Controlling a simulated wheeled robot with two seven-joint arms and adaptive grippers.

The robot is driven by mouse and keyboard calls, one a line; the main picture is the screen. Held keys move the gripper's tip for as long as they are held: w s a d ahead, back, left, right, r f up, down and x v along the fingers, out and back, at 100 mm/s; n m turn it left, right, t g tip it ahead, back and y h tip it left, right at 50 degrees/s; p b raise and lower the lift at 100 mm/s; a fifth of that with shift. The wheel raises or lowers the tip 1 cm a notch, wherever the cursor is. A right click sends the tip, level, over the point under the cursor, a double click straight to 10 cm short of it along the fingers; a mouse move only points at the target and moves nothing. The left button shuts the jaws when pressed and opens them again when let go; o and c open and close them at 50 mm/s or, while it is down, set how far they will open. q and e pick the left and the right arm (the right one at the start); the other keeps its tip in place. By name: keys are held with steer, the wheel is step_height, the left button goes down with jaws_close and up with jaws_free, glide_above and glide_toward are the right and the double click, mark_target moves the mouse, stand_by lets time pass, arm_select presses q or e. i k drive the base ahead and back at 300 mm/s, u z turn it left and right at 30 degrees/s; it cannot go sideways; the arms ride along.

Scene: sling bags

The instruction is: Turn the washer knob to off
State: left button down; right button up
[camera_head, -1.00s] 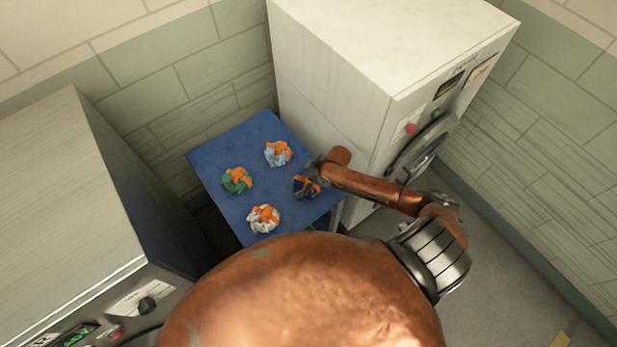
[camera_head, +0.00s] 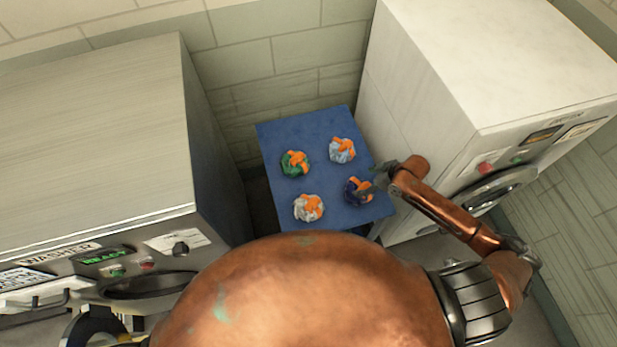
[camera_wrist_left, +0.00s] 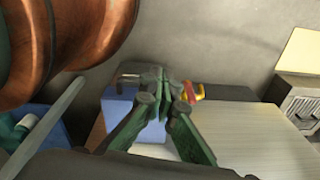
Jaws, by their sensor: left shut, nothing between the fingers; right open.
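The washer (camera_head: 95,130) is the grey metal machine at the left in the head view, with a WASHER label and a green READY display (camera_head: 104,257). Its black knob (camera_head: 181,249) sits on a white plate at the right of the front panel. I cannot read the knob's setting. My left gripper (camera_wrist_left: 163,92) shows in the left wrist view, shut and empty. It is not clearly seen in the head view, and I cannot tell its distance from the knob. My right gripper (camera_head: 380,181) is open above the blue table, close to a navy bag (camera_head: 357,191).
A blue table (camera_head: 285,127) between the machines holds green (camera_head: 294,164), light blue (camera_head: 341,151) and white (camera_head: 308,208) bundles with orange ties. A white machine (camera_head: 500,50) stands at the right. The washer's round door (camera_head: 150,287) is below the panel.

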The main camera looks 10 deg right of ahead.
mark_target(180, 249)
steer(key=u, duration=1.35)
